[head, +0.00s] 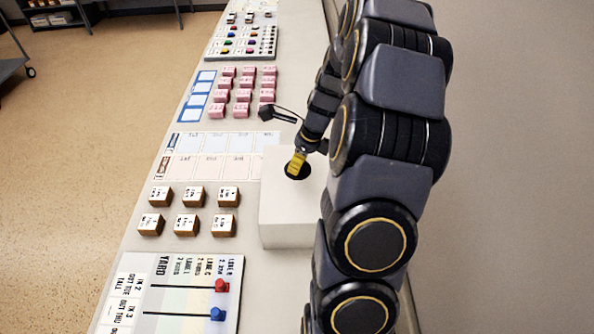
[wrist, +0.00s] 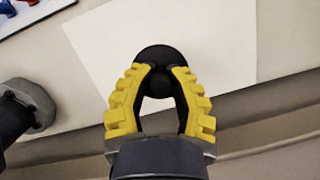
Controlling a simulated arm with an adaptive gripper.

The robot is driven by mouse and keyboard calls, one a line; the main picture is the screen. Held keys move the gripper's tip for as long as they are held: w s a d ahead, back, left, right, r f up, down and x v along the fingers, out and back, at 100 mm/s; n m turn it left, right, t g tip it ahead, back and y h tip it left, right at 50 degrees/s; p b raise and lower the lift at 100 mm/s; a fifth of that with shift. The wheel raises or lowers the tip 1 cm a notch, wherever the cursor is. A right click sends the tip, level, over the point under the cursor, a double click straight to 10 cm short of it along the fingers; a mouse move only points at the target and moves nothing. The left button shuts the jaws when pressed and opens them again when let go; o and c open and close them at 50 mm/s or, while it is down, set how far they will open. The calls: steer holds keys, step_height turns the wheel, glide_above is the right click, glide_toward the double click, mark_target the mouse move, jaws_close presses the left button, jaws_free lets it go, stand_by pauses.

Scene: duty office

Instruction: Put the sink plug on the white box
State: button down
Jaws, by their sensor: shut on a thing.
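The sink plug (head: 304,174) is a black round disc with a knob. It also shows in the wrist view (wrist: 165,53). My gripper (head: 297,164) has yellow fingers and comes down from above. In the wrist view my gripper (wrist: 162,76) is shut on the plug's knob, with the disc beyond the fingertips. The white box (head: 285,222) is a plain block on the desk; its top also shows in the wrist view (wrist: 95,45). The plug is over the box top, on it or very close above it. The fingers hide part of the plug, and I cannot tell whether it touches.
Several brown blocks (head: 186,224) stand left of the box. Several pink blocks (head: 243,83) stand farther back. A panel with red and blue slider knobs (head: 180,295) lies in front. A black object (head: 279,115) lies behind the box. Printed cards (head: 213,145) lie flat beside the box.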

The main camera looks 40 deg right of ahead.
steer(key=shift+w+d+f, duration=0.35)
steer(key=shift+w+f, duration=0.15)
steer(key=shift+f, duration=0.2)
steer(key=shift+d+f, duration=0.1)
steer(key=shift+f, duration=1.5)
steer(key=shift+f, duration=0.15)
steer(key=c, duration=1)
jaws_free()
steer(key=shift+o, duration=0.2)
